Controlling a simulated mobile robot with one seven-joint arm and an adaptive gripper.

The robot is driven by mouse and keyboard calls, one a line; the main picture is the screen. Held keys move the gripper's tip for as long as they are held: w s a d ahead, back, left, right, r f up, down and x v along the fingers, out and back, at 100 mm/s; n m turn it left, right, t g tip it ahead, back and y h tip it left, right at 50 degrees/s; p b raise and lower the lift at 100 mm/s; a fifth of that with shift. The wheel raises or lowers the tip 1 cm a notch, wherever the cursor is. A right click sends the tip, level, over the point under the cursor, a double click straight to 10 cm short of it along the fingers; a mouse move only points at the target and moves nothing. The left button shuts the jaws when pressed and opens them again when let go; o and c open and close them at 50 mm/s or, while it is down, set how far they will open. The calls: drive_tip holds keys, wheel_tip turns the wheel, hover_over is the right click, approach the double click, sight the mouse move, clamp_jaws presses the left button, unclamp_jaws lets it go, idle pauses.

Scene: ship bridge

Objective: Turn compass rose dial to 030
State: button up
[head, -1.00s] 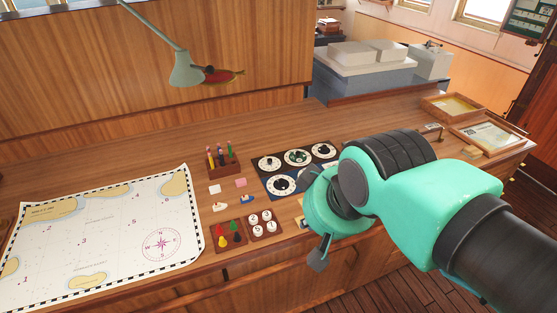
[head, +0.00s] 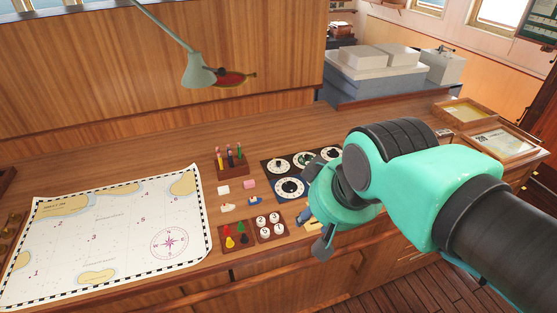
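A dark panel (head: 268,168) with several round white dials lies on the wooden desk, left of my arm. Its dials include a back-left one (head: 278,166), a back-middle one with a green centre (head: 304,159), a back-right one (head: 331,154) and a front-left one (head: 290,189). I cannot tell which is the compass rose dial, and the markings are too small to read. My arm covers the panel's front-right part. My gripper (head: 322,247) hangs over the desk's front edge, right of and nearer than the dials, apart from them. Its fingers are mostly hidden and blurred together.
A chart (head: 110,235) with a printed compass rose covers the desk's left. A pencil holder (head: 232,168), erasers, small boats, a tray of coloured pawns (head: 236,236) and a tray of white discs (head: 270,227) stand between chart and panel. A lamp (head: 198,72) hangs behind. Framed trays (head: 497,140) lie far right.

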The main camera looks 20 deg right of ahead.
drive_tip(key=w+d+r+g+p, duration=0.1)
drive_tip(key=w+r+p, duration=0.15)
drive_tip(key=w, duration=0.55)
drive_tip(key=w+d+r+p, duration=0.1)
drive_tip(key=w+r, duration=0.3)
drive_tip(key=w, duration=0.4)
drive_tip(key=n+g+p, duration=0.2)
drive_tip(key=g+p, duration=0.2)
drive_tip(key=p, duration=0.6)
hover_over(279, 162)
wheel_tip(279, 162, down, 25)
drive_tip(key=shift+w+a, duration=0.1)
drive_tip(key=shift+f, duration=0.1)
wheel_tip(279, 162, down, 14)
drive_tip(key=shift+r+p, duration=0.25)
drive_tip(key=shift+p, duration=0.6)
clamp_jaws()
